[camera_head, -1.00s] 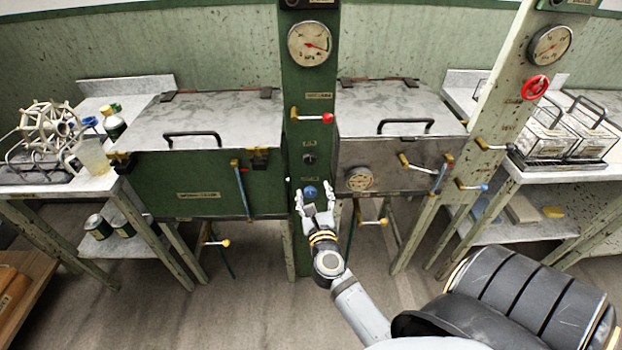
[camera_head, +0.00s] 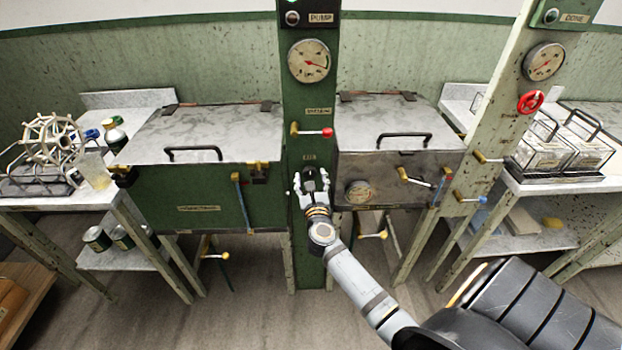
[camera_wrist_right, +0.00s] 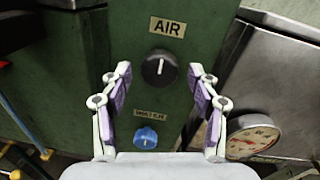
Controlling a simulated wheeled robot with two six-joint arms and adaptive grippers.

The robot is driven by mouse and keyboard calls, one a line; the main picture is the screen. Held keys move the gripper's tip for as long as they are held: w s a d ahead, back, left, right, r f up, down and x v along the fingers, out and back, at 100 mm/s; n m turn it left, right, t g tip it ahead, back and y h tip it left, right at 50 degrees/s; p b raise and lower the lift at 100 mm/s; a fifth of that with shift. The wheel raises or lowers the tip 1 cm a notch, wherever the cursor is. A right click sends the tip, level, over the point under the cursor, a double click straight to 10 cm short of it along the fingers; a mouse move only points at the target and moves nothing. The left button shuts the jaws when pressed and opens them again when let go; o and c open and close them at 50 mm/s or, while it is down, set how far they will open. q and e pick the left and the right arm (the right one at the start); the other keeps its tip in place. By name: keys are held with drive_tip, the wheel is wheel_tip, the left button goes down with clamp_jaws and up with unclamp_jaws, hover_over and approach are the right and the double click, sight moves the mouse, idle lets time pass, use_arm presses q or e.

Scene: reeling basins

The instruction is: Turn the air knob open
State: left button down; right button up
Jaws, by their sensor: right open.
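The black air knob (camera_wrist_right: 159,69) sits on the green post (camera_wrist_right: 200,22), below a label reading AIR (camera_wrist_right: 167,27). Its white mark points roughly up and down. My right gripper (camera_wrist_right: 163,85) is open and empty, with one finger on each side and a little below the knob in the wrist view. In the head view my right gripper (camera_head: 311,183) is in front of the post, its fingers around where the knob (camera_head: 309,185) shows. I cannot tell whether a finger touches it. My left gripper is not in view.
A blue knob (camera_wrist_right: 145,138) lies below the air knob, between the fingers. A red-tipped lever (camera_head: 327,132) sticks out higher on the post. A small gauge (camera_wrist_right: 252,140) is at the right on the metal basin. A green basin (camera_head: 220,205) stands at the left.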

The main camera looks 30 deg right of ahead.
drive_tip(key=c, duration=1.2)
drive_tip(key=shift+r+n+p, duration=0.25)
drive_tip(key=shift+n+p, duration=0.45)
drive_tip(key=shift+p, duration=0.25)
drive_tip(key=n+p, duration=0.6)
drive_tip(key=p, duration=0.1)
drive_tip(key=shift+r+n+g, duration=0.1)
drive_tip(key=shift+n+g, duration=0.2)
drive_tip(key=shift+n, duration=0.1)
drive_tip(key=n+p, duration=0.4)
drive_tip(key=n, duration=0.1)
drive_tip(key=n+p, duration=0.3)
drive_tip(key=shift+a+n, duration=0.1)
drive_tip(key=shift+n, duration=0.3)
drive_tip(key=shift+g+h, duration=0.3)
drive_tip(key=shift+h, duration=0.1)
